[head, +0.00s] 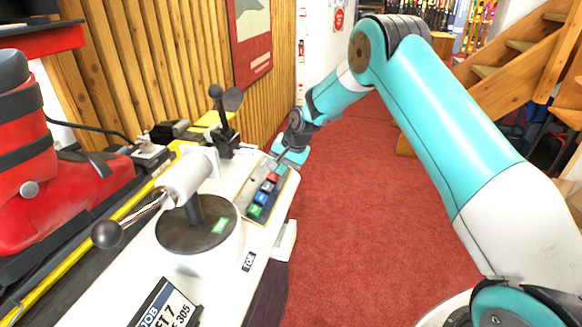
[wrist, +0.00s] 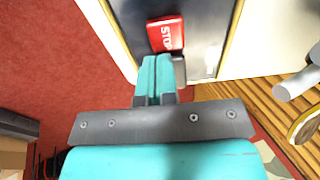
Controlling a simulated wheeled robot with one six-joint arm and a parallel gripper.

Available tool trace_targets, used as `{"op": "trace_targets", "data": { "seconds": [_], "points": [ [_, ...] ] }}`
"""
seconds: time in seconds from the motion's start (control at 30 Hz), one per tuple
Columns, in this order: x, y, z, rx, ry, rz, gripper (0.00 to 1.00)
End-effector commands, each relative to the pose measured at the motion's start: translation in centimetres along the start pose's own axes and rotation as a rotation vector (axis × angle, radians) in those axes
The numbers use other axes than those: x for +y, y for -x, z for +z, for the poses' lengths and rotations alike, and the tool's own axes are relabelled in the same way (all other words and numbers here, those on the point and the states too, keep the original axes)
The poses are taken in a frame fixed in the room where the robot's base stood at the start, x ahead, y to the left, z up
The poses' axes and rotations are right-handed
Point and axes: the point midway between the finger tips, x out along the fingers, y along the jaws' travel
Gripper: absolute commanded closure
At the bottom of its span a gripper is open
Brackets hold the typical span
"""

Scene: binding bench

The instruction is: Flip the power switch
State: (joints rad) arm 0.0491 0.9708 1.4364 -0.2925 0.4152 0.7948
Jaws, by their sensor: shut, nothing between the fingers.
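The control panel (head: 247,217) is on the white bench machine, with a row of red, blue and green buttons. In the wrist view, a red STOP button (wrist: 166,35) stands on the dark panel just beyond my fingertips. My gripper (head: 277,164) is at the far end of this panel. Its teal fingers also show in the wrist view (wrist: 154,62); they are closed together and empty. A small grey piece (wrist: 180,70) is right beside the fingertips, partly hidden; it may be the power switch. I cannot tell its position or whether the fingers touch it.
A white clamp with a black-knobbed lever (head: 107,234) stands on the machine, left of the panel. A red ski boot (head: 65,190) is at the far left. A slatted wood wall (head: 180,60) is behind. Open red carpet (head: 370,220) lies to the right.

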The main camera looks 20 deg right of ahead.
Motion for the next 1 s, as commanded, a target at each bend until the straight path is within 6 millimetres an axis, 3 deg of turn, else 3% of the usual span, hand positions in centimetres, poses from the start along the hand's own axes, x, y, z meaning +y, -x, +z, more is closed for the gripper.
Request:
{"op": "trace_targets", "data": {
  "seconds": [0.23,1.0],
  "points": [
    [0.2,-0.4,0.1,-0.004,-0.002,0.004,1.00],
    [-0.6,2.0,-0.1,-0.002,-0.002,0.002,1.00]
  ]
}}
